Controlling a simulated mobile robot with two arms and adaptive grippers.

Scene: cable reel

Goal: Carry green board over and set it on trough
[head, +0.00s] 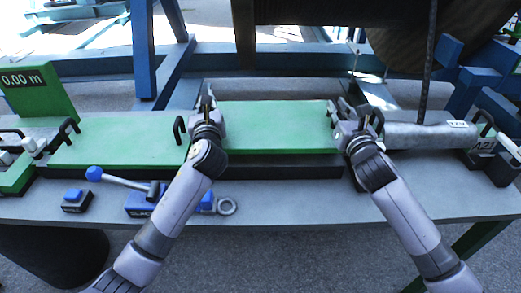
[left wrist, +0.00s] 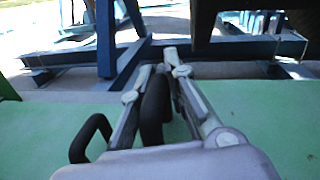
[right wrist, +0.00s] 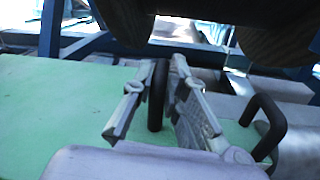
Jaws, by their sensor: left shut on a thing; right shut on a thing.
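A flat green board (head: 275,127) lies level between my two grippers, over a dark trough (head: 285,171) whose front side shows below it. I cannot tell whether the board touches the trough. My left gripper (head: 207,108) is shut on the black handle at the board's left end; the handle (left wrist: 156,108) shows between the fingers in the left wrist view. My right gripper (head: 350,112) is shut on the handle at the right end, and that handle (right wrist: 157,95) shows in the right wrist view. The fingers partly hide both handles.
A second green board (head: 115,141) with black handles lies left of the held one. A grey metal cylinder (head: 430,136) lies at right. A blue-handled tool (head: 120,180), a blue-topped block (head: 76,199) and a ring (head: 227,206) lie on the bench front. A large reel stands behind.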

